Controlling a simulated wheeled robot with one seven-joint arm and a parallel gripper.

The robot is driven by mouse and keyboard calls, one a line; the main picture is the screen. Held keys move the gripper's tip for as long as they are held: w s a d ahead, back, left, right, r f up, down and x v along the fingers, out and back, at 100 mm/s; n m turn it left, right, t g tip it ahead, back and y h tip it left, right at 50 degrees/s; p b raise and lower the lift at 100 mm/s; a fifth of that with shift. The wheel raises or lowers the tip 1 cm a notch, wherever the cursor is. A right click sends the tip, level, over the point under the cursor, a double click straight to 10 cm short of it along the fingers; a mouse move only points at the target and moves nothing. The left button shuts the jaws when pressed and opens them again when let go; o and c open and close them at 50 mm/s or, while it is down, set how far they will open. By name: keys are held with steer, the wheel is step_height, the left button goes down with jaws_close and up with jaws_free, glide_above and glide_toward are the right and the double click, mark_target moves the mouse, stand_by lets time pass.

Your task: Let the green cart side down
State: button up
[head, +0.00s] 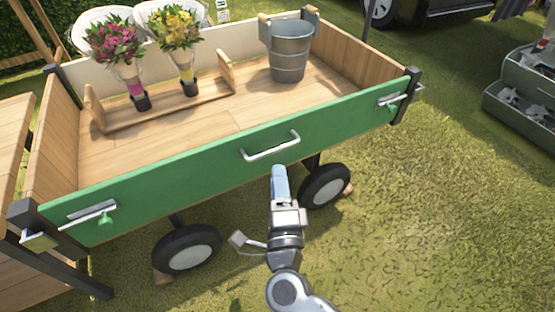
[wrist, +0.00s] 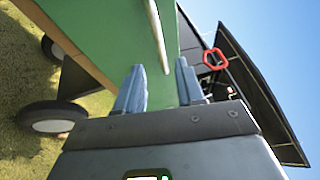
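The green cart side (head: 190,172) stands upright along the near edge of the wooden cart. A white bar handle (head: 271,147) is at its middle. A metal latch with a green knob (head: 92,213) sits at its left end, and another latch (head: 393,100) at its right end. My gripper (head: 279,172) is in front of the green side, just below the handle. In the wrist view, the two blue fingers (wrist: 159,88) are spread with nothing between them. The handle (wrist: 157,35) shows beyond the gap between the fingertips, and the green side (wrist: 100,35) fills the upper left.
The cart bed holds a metal bucket (head: 289,52) and a wooden rack (head: 165,106) with two bouquets. Cart wheels (head: 187,249) stand below the green side. Open grass (head: 430,220) lies to the right. A grey tiered stand (head: 522,100) is at the far right.

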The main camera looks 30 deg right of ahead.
mark_target(271, 156)
steer(key=x, duration=0.6)
steer(key=shift+w+b, duration=0.35)
steer(key=shift+d+r, duration=0.1)
steer(key=shift+c, duration=0.3)
jaws_close()
